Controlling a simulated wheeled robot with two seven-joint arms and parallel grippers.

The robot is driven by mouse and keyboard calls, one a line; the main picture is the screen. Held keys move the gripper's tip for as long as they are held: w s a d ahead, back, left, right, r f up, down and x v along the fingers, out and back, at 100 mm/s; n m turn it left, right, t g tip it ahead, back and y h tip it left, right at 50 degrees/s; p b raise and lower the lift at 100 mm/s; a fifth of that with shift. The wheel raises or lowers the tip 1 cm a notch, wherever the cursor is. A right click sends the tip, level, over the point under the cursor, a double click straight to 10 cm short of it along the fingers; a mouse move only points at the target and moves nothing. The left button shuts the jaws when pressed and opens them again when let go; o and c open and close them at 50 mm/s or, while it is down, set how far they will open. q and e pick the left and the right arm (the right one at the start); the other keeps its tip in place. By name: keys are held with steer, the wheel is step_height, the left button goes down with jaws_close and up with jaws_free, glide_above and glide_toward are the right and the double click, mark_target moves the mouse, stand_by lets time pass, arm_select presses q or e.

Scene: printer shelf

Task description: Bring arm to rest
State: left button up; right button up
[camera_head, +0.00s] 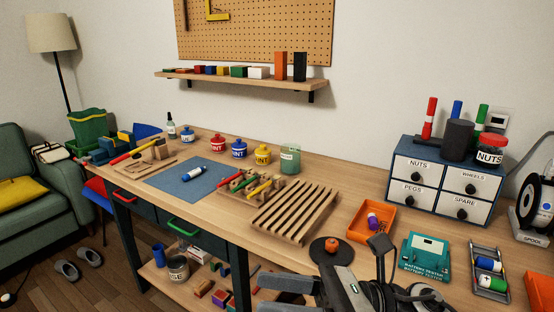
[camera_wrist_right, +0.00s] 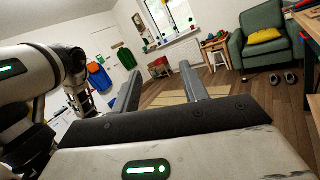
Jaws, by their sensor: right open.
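My right gripper (camera_head: 262,293) is at the bottom of the head view, in front of the workbench's near edge. Its two grey fingers point left, are apart and have nothing between them. In the right wrist view the fingers (camera_wrist_right: 160,70) are spread, with only the far room behind them. A white and black arm of mine (camera_wrist_right: 35,80) shows at the left of that view. I cannot make out its jaws clearly. My left gripper does not show in the head view.
The workbench (camera_head: 350,205) carries a slatted rack (camera_head: 295,212), an orange tray (camera_head: 378,235), a teal battery tester (camera_head: 424,257) and a drawer unit (camera_head: 442,185). A round black pad (camera_head: 318,257) lies close to my right arm. Open floor (camera_wrist_right: 230,110) shows beyond the fingers.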

steer(key=w+d+f+m+t+h, duration=0.4)
steer(key=m+t, duration=0.5)
steer(key=m, duration=0.7)
steer(key=w+d+f+m+t+h, duration=0.2)
steer(key=d+f+m+t+h, duration=0.35)
steer(key=m, duration=1.05)
steer(key=s+d+f+m+g+h, duration=0.2)
steer(key=s+f+m+h, duration=0.2)
steer(key=f+m, duration=0.4)
steer(key=s+d+f+m+g+h, duration=0.2)
steer(key=s+f+m+h, duration=0.2)
steer(key=s+f+m, duration=0.3)
step_height(320, 180, down, 5)
steer(key=shift+s+d+r+m, duration=0.1)
steer(key=shift+s+d+m, duration=0.2)
steer(key=shift+m, duration=0.4)
